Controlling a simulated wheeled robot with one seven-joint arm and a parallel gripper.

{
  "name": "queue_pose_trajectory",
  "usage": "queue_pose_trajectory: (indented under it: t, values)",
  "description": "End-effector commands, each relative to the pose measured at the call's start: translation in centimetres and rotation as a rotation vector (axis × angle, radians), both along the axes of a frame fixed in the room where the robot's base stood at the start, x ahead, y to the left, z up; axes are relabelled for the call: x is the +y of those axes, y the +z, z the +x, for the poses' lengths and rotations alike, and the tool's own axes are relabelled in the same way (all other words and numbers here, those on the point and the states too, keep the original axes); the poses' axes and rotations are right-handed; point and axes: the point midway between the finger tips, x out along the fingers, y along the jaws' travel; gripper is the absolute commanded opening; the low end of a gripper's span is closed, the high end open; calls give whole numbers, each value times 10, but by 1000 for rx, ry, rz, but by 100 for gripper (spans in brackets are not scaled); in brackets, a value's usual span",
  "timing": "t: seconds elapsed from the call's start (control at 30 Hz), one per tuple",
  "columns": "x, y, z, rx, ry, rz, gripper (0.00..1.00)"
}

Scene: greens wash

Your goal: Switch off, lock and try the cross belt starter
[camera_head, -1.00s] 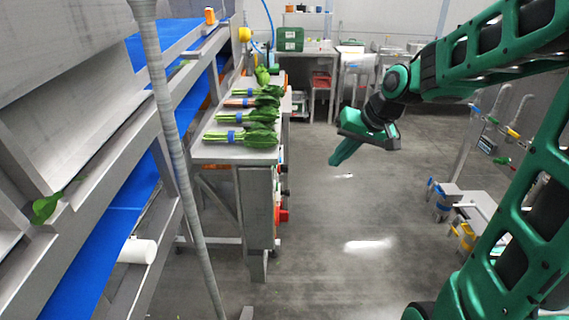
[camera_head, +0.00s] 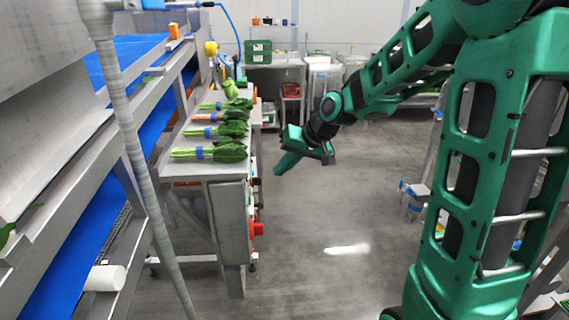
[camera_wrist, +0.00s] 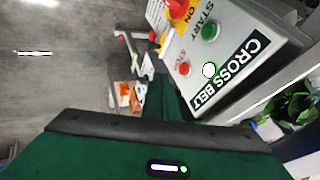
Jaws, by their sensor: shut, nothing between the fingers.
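The cross belt starter is a grey box (camera_wrist: 240,55) labelled CROSS BELT, seen at a slant in the wrist view. It carries a green START button (camera_wrist: 210,32), a red STOP button (camera_wrist: 184,69) and a white round lamp (camera_wrist: 209,70). A red switch handle (camera_wrist: 178,8) on yellow, beside the word ON, is partly cut off by the top edge; its setting is unclear. In the head view its red part (camera_head: 256,229) shows at the bench end. My gripper (camera_head: 283,166) is shut and empty, right of the bench and apart from it. No padlock is identifiable.
Bunches of greens with blue bands lie on the steel bench (camera_head: 195,172). A blue conveyor (camera_head: 75,240) and a grey post (camera_head: 140,170) stand left. Open floor (camera_head: 330,210) lies right of the bench. A back table holds a green case (camera_head: 258,51).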

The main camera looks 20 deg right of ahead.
Motion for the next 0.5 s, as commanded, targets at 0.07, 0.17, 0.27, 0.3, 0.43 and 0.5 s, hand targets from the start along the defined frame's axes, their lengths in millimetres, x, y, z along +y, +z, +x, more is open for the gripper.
queue_pose_trajectory:
  t: [0.07, 0.17, 0.27, 0.3, 0.43, 0.5]
  values:
    - [6, -14, 7, 4, 3, 1, 0]
    - [12, -28, 17, 3, 1, 0, 0]
    - [18, -42, 25, 2, 2, 1, 0]
    - [26, -39, 27, -1, 4, 0, 0]
    - [42, -38, 32, 0, 3, -1, 0]
    - [47, -38, 34, 0, 2, 0, 0]
